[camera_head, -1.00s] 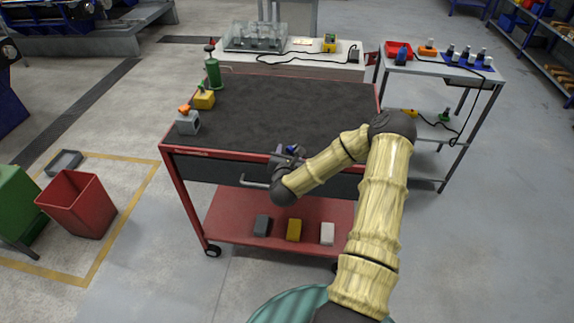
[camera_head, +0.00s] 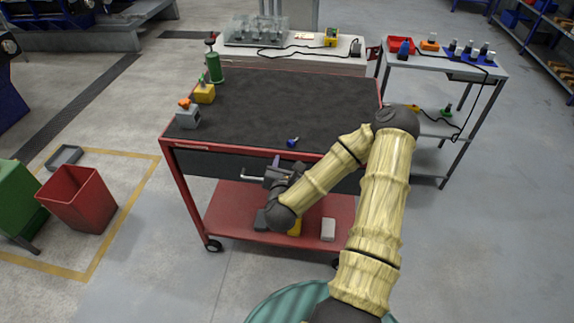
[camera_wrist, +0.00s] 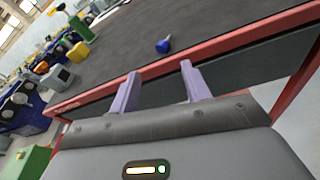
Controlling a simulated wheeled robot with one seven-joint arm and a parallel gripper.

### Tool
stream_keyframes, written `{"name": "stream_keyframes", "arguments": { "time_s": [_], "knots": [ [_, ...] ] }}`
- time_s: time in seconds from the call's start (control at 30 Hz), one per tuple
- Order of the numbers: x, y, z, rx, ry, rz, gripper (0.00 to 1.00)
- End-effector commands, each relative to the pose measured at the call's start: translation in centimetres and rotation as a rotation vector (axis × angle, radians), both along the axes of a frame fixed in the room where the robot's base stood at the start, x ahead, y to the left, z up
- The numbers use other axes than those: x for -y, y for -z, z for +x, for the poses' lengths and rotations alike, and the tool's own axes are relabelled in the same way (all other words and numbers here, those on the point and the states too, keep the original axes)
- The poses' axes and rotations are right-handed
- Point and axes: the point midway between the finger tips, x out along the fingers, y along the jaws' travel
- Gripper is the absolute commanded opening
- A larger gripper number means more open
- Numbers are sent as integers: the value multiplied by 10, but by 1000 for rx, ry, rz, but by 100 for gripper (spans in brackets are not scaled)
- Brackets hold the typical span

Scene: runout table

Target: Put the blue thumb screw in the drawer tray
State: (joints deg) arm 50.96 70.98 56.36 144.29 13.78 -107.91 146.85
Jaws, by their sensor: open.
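The blue thumb screw (camera_head: 293,142) lies on the dark top of the red cart (camera_head: 250,115), near its front edge. It also shows in the wrist view (camera_wrist: 164,45), beyond my fingers. My gripper (camera_head: 276,166) is in front of the cart, at the drawer front and below the top edge. In the wrist view my gripper (camera_wrist: 157,88) has its two purple fingers wide apart with nothing between them. The drawer (camera_head: 205,162) under the top looks shut, and its handle (camera_head: 252,178) is just left of my gripper. The inside of the drawer and any tray in it are hidden.
A grey block (camera_head: 188,117), a yellow block (camera_head: 204,93) and a green cylinder (camera_head: 214,68) stand along the cart top's left side. The lower shelf (camera_head: 232,205) holds several small blocks, partly behind my arm. Most of the cart top is clear.

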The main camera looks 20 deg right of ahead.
Motion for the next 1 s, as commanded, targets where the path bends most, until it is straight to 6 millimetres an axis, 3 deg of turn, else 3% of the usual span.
{"name": "stream_keyframes", "arguments": {
  "time_s": [0.3, 0.47, 0.73, 1.0],
  "knots": [
    [-2, 0, 1, -10, -16, -13, 48],
    [-26, 2, 10, -119, -174, -165, 48],
    [-93, 14, 14, -468, -721, -780, 48],
    [-127, 13, -16, -721, -1254, -1453, 48]
  ]
}}
